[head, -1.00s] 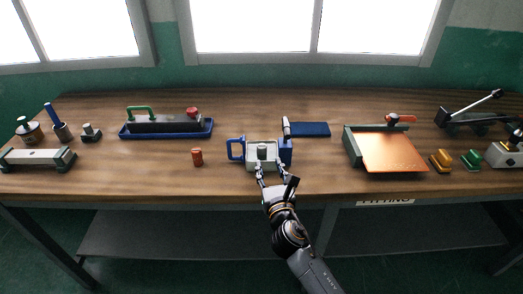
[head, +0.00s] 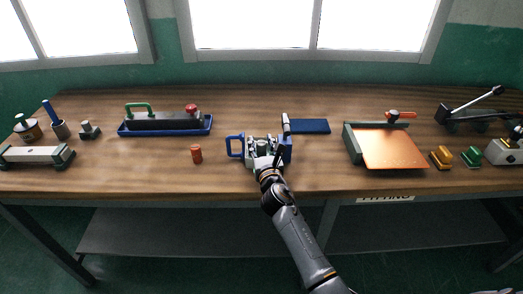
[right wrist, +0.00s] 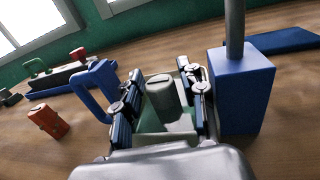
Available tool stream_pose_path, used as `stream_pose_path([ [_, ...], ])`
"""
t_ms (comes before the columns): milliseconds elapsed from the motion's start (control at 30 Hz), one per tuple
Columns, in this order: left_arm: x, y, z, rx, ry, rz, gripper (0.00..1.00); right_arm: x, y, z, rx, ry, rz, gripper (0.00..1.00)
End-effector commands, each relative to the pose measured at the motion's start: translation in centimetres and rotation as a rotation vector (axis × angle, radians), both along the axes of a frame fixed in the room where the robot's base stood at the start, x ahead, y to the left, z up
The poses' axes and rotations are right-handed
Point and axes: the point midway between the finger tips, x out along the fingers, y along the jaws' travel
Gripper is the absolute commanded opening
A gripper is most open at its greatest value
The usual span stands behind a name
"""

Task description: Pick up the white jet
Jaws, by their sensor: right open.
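A pale grey cylinder with a slotted top, apparently the white jet (right wrist: 160,98), stands upright in a light block with a green inner face (right wrist: 181,124). In the right wrist view it is between the two fingers of my right gripper (right wrist: 161,103), which are open on either side with gaps. In the head view my right gripper (head: 263,148) is over the block at the table's front middle and hides most of the jet. My left gripper is not in view.
A blue handle (right wrist: 97,88) is close on the left, and a blue block with a post (right wrist: 242,92) on the right. An orange-red cylinder (head: 196,154) stands further left. A copper-topped board (head: 392,148) lies right. Bare wood (head: 150,170) is free at front left.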

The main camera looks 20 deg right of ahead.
Motion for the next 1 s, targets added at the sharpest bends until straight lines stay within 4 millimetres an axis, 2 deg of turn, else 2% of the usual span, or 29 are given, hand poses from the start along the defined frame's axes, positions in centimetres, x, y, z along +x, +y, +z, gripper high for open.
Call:
stream_pose_path([
  [33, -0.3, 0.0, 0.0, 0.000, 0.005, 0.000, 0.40, 0.0, 0.0, 0.0, 0.000, 0.000, 0.000, 0.41],
  [200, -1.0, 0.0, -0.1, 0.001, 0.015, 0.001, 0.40, 0.0, 0.0, 0.0, 0.000, 0.000, 0.000, 0.06],
  [233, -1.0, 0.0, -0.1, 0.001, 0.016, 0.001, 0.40, 0.0, 0.0, 0.0, 0.000, 0.000, 0.000, 0.03],
  [533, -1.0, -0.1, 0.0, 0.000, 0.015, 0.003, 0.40, -0.1, 0.0, 0.1, 0.000, 0.000, 0.000, 0.03],
  [667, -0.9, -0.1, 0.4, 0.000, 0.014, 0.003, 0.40, 0.0, 0.0, 0.8, -0.002, -0.001, 0.000, 0.03],
  [867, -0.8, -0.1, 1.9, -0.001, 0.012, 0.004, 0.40, -0.3, -0.1, 4.1, -0.005, -0.003, 0.001, 0.03],
  [1000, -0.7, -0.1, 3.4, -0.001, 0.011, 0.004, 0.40, -2.8, -0.6, 6.9, -0.006, -0.004, 0.001, 0.03],
])
